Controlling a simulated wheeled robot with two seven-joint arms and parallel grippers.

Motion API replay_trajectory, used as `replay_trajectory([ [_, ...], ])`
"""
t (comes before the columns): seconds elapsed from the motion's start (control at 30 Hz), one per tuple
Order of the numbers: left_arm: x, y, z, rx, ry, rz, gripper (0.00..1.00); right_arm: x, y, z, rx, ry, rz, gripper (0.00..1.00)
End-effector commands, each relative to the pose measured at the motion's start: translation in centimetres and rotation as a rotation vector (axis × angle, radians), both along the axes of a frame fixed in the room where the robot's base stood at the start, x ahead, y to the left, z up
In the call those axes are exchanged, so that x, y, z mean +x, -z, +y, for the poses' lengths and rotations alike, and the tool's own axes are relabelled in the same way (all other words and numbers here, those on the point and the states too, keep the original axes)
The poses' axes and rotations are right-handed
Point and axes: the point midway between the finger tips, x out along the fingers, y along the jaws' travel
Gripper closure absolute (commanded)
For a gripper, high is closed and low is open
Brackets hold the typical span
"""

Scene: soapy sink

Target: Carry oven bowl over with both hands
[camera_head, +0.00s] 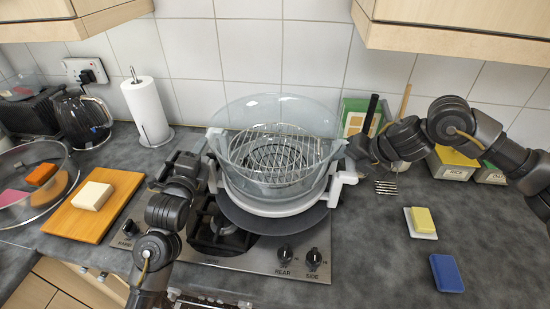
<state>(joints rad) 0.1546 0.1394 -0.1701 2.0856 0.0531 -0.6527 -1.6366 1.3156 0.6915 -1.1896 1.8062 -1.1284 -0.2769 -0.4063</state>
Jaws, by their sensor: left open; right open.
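The oven bowl (247,178) is a clear glass bowl with a wire rack (275,152) inside. It sits in a white ring-shaped holder (270,208) with side handles, above a dark round pan or plate (272,222) on the hob. My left gripper (209,158) is open at the bowl's left side, by the left handle. My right gripper (350,160) is open at the bowl's right side, near the right handle (347,178). Both fingertips are small and partly hidden, so contact with the handles cannot be told.
The steel hob (255,250) has knobs in front. Left are a wooden board (75,225) with a white block, a paper towel roll (147,112), a kettle (82,120) and a glass basin (30,172). Right are a yellow sponge (422,219) and a blue sponge (446,273). The right front counter is mostly clear.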

Motion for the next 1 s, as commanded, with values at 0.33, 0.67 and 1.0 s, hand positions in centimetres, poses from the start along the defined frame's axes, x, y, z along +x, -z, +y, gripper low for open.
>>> replay_trajectory([
  [0.33, 0.21, -0.03, -0.03, 0.000, 0.000, -0.001, 0.52, 0.10, 0.14, 0.11, 0.001, 0.000, -0.001, 0.52],
  [0.67, 0.18, 0.00, -0.01, 0.000, 0.000, 0.000, 0.95, 0.10, 0.13, 0.09, 0.000, 0.001, -0.001, 0.95],
  [1.0, 0.17, 0.04, 0.01, 0.000, 0.000, 0.001, 1.00, 0.08, 0.15, 0.02, -0.001, 0.001, -0.001, 1.00],
])
